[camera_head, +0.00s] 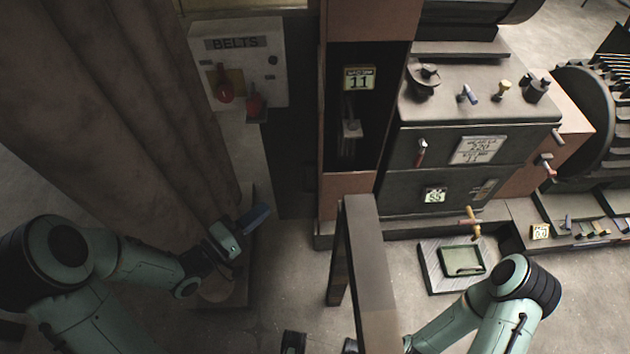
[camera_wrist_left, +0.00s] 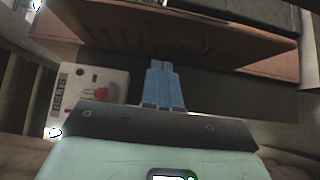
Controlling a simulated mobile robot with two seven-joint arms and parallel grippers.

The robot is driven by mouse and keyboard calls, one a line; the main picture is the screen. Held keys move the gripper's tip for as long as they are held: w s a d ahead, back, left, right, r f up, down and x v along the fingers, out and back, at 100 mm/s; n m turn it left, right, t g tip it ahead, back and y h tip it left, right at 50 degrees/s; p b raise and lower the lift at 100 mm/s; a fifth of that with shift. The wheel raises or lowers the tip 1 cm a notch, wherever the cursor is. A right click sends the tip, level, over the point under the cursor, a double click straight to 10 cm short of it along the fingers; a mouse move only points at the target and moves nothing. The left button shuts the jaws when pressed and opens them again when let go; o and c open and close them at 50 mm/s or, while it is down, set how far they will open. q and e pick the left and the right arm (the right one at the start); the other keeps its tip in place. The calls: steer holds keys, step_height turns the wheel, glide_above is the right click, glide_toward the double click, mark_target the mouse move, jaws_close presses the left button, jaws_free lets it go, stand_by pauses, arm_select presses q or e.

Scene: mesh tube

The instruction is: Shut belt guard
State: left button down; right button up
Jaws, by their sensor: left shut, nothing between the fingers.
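My left gripper (camera_head: 256,218) reaches in from the left, beside the brown curtain, with its blue fingers together and empty. In the left wrist view the closed fingers (camera_wrist_left: 163,85) point toward a brown slotted panel (camera_wrist_left: 240,55), which may be the belt guard; I cannot tell its exact position. In the head view a narrow brown panel or frame (camera_head: 372,270) stands out from the machine, right of the gripper and apart from it. I cannot tell whether these are one thing.
A pale BELTS box (camera_head: 238,70) with red knobs is at upper left, also in the wrist view (camera_wrist_left: 88,92). The brown curtain (camera_head: 90,110) hangs at left. The machine front (camera_head: 455,150) carries levers and labels. A framed tray (camera_head: 462,260) lies on the floor.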

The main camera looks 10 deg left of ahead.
arm_select(q)
steer(key=s+d+x, duration=0.1)
steer(key=d+x, duration=0.1)
steer(key=x, duration=1)
steer(key=shift+s+d, duration=0.15)
steer(key=shift+d, duration=0.05)
arm_select(e)
steer(key=shift+s+a+f, duration=0.1)
arm_select(q)
steer(key=shift+f, duration=0.1)
